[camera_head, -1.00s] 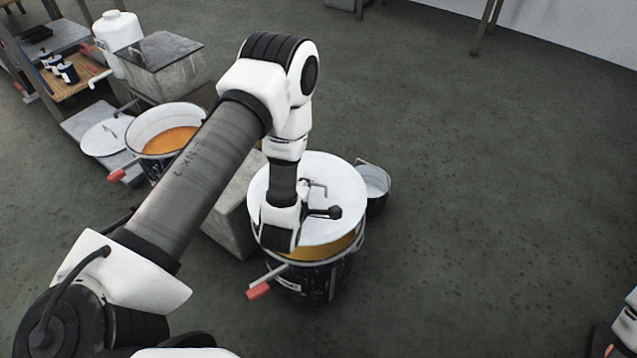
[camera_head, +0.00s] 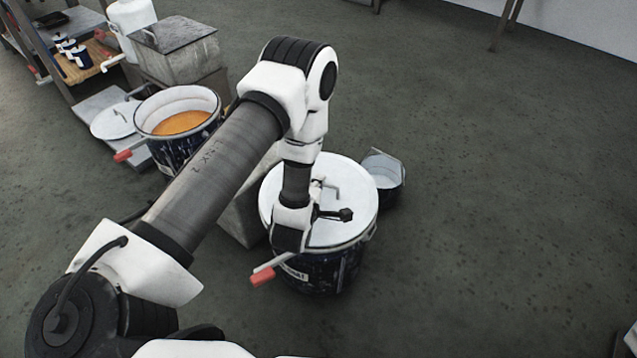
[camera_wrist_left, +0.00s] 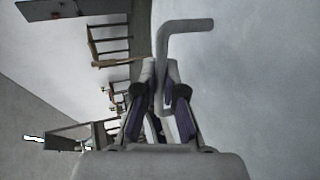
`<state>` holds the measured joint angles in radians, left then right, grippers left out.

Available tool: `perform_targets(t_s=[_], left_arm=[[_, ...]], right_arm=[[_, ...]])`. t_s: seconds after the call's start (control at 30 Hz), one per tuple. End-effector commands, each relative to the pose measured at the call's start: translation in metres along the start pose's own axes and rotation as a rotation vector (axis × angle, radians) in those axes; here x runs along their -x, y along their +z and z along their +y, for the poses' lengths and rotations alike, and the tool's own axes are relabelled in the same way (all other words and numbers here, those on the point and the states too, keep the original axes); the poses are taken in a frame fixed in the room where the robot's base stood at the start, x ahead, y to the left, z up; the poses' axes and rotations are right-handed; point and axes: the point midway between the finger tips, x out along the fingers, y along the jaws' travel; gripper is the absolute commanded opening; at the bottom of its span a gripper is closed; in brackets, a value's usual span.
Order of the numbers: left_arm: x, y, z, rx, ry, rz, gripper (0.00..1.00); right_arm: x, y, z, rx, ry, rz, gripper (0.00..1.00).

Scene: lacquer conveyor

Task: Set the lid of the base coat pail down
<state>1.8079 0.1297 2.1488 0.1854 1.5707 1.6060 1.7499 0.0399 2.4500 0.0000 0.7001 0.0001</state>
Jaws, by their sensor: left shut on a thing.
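The white lid (camera_head: 342,205) lies over the mouth of a dark blue pail (camera_head: 325,272) in the middle of the head view. No paint shows under its edge there; I cannot tell whether it is fully seated all round. The lid also fills the right of the left wrist view (camera_wrist_left: 260,90). My left gripper (camera_wrist_left: 162,78) is shut on the lid's bent grey handle (camera_wrist_left: 185,25). In the head view my wrist hides part of the lid's left side and most of the grip. My right gripper is not in view.
An open pail of orange paint (camera_head: 182,122) stands at the back left, with another white lid (camera_head: 115,120) beside it. A small dark bucket (camera_head: 388,184) stands just behind the middle pail. A grey metal box (camera_head: 175,50) stands farther back.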

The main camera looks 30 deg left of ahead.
Motion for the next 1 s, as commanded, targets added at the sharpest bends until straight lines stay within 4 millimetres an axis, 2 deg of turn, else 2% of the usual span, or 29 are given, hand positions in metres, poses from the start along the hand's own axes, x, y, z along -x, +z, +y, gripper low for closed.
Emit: perform_targets(t_s=[0.7,0.73,0.8,1.0], left_arm=[[-0.004,0.000,-0.011,0.000,0.001,0.000,0.00],[-0.004,0.000,-0.010,0.000,0.001,0.000,0.19],[-0.004,0.000,-0.010,0.000,0.001,0.000,0.38],[-0.004,0.000,-0.010,0.000,0.000,0.000,0.38]], right_arm=[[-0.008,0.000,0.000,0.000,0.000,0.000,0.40],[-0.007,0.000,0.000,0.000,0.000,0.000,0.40],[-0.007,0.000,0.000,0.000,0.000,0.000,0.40],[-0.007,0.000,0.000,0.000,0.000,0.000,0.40]])
